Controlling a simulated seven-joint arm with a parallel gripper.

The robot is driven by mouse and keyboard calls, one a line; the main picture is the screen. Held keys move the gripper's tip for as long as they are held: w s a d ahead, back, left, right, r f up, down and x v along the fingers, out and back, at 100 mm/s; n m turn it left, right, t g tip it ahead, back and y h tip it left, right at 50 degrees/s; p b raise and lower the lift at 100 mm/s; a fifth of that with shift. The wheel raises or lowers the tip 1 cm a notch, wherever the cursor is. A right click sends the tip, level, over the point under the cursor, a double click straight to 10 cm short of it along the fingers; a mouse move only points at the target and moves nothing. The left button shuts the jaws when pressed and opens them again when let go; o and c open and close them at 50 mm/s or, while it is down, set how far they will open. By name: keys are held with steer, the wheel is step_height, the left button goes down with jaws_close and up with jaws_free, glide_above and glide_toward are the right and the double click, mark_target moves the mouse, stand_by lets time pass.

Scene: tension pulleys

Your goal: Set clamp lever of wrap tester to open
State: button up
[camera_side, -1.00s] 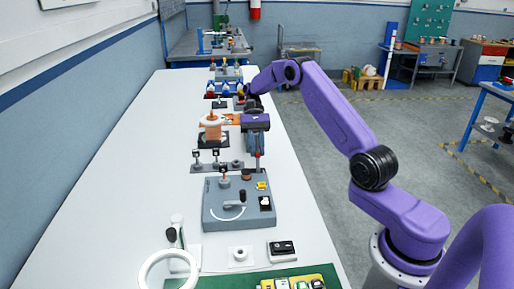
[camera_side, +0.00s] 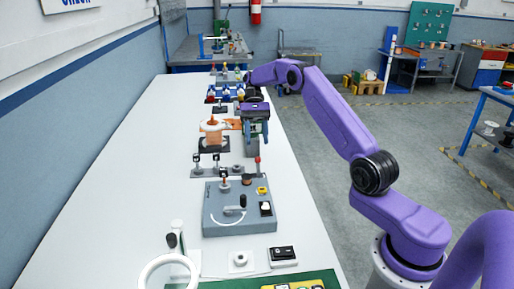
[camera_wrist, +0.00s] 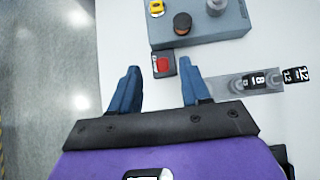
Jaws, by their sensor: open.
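A grey box (camera_side: 217,222), which I take to be the wrap tester, stands on the white bench in the side view. Its top carries a black-tipped lever (camera_side: 242,202) by a white arc, a copper post (camera_side: 225,184), a grey knob and a yellow part (camera_side: 262,190). Which part is the clamp lever I cannot tell for certain. Part of the box (camera_wrist: 200,38) shows at the top of the wrist view, with the yellow part and a dark-capped copper post. My gripper (camera_side: 256,140) is open and empty, above the bench behind the box; its fingers also show in the wrist view (camera_wrist: 158,75).
A red-topped piece (camera_wrist: 163,66) lies between the box and my fingers in the wrist view. A grey strip with small posts (camera_side: 215,171) stands behind the box. An orange spool stand (camera_side: 212,133) is left of my gripper. The bench's left side is clear.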

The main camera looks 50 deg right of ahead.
step_height(320, 180, up, 4)
steer(key=shift+r, duration=0.2)
steer(key=shift+a, duration=0.1)
stand_by(0.3)
steer(key=s+a+r+n+t+h, duration=0.1)
steer(key=s+a+r+n+h, duration=0.15)
steer(key=s+a+n, duration=0.4)
steer(key=s+a+r+n+t+h, duration=0.1)
steer(key=s+a+n+h, duration=0.3)
steer(key=s+a, duration=0.55)
steer(key=s+a+f+n+t, duration=0.1)
steer(key=s+f+n+t, duration=0.1)
steer(key=s+n, duration=0.3)
steer(key=s+a+f+n+t, duration=0.1)
steer(key=s+n, duration=0.5)
steer(key=s, duration=0.8)
steer(key=shift+f+t, duration=0.8)
steer(key=shift+f, duration=0.05)
